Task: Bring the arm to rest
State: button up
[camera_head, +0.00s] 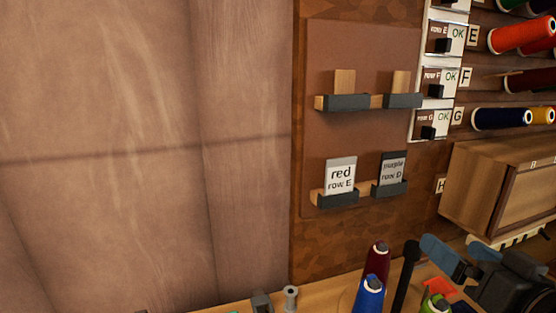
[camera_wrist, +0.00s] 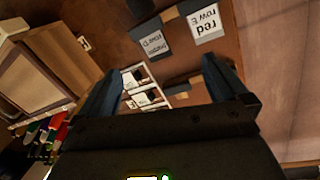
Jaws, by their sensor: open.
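My gripper (camera_head: 462,252) is at the lower right of the head view, above the wooden bench, with its blue fingers apart and nothing seen between them. In the wrist view my gripper (camera_wrist: 163,85) also shows two blue fingers spread wide. Beyond them that view shows, upside down, the brown board with a "red row E" card (camera_wrist: 206,24) and a "purple row D" card (camera_wrist: 151,42). The rest of my arm is mostly out of the head view.
Dark red (camera_head: 376,262), blue (camera_head: 369,294) and green spools stand on the bench (camera_head: 335,290) close to my gripper. A wooden cabinet (camera_head: 495,188) juts out at right, below wall thread spools (camera_head: 500,118). Open space lies left, before the pale wall (camera_head: 130,150).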

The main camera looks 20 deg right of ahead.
jog(key=s+a+f+g, duration=0.2)
jog(key=s+a+f, duration=0.7)
jog(key=s+f, duration=0.3)
jog(key=s+a+f+n+y, duration=0.1)
jog(key=s+a+n, duration=0.15)
jog(key=s, duration=0.55)
jog(key=s+a+n+y, duration=0.15)
jog(key=s+a, duration=0.25)
jog(key=s, duration=0.4)
notch_tip(320, 180, down, 9)
jog(key=b, duration=0.9)
jog(key=shift+s+h, duration=0.35)
jog(key=shift+s, duration=0.1)
